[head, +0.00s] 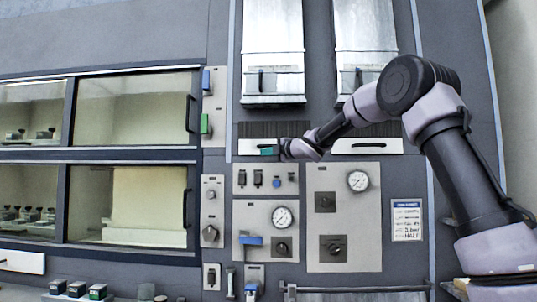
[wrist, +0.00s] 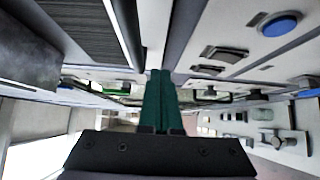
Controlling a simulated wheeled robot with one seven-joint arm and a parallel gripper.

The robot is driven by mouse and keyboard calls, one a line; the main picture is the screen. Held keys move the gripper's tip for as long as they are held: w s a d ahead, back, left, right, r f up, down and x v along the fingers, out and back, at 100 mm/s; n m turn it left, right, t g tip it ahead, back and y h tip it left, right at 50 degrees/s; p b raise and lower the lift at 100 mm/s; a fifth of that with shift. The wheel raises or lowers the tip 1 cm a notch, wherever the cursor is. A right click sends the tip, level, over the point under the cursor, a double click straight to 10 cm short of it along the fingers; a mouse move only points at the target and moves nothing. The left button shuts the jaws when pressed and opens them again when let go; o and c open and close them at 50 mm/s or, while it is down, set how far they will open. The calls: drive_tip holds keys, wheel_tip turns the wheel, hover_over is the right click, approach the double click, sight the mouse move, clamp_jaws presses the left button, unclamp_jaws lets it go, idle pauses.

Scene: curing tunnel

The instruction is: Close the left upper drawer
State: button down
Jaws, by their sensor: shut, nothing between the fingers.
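The left upper drawer (head: 246,147) has a white front below a dark slatted vent in the head view. My gripper (head: 269,150), with teal fingers, is at this front and hides part of it. I cannot tell whether the fingers touch the drawer or how far it stands out. In the wrist view the two teal fingers (wrist: 160,90) lie together, shut and empty. A matching white drawer front (head: 366,146) with a dark handle is to the right, partly behind my arm.
Below my gripper is a switch panel (head: 265,178) with a blue button (wrist: 282,24). A gauge panel (head: 343,230) is lower right. Two metal hatches (head: 272,50) (head: 366,35) are above. Glazed windows (head: 135,108) with handles fill the left. A rail (head: 355,289) runs along the bottom.

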drive_tip(key=v, duration=1)
drive_tip(key=shift+s, duration=0.3)
drive_tip(key=s+d+f+m+h, duration=0.3)
drive_tip(key=s+d+m+h, duration=0.3)
drive_tip(key=s+d+m, duration=0.35)
drive_tip(key=s+d+f+m+h, duration=0.3)
drive_tip(key=s+d+m+h, duration=0.3)
drive_tip(key=d+m, duration=0.5)
drive_tip(key=s+f+m+g, duration=0.2)
drive_tip(key=s+f+m, duration=0.1)
drive_tip(key=s, duration=0.4)
drive_tip(key=s+d+f+m+g+y, duration=0.1)
drive_tip(key=s+f+m+g, duration=0.1)
drive_tip(key=s+f+m, duration=0.2)
drive_tip(key=s+f+m+g+y, duration=0.1)
drive_tip(key=s+f+m+g, duration=0.1)
drive_tip(key=s+f, duration=0.5)
drive_tip(key=s+m, duration=0.1)
drive_tip(key=s, duration=0.3)
drive_tip(key=shift+s+d, duration=0.3)
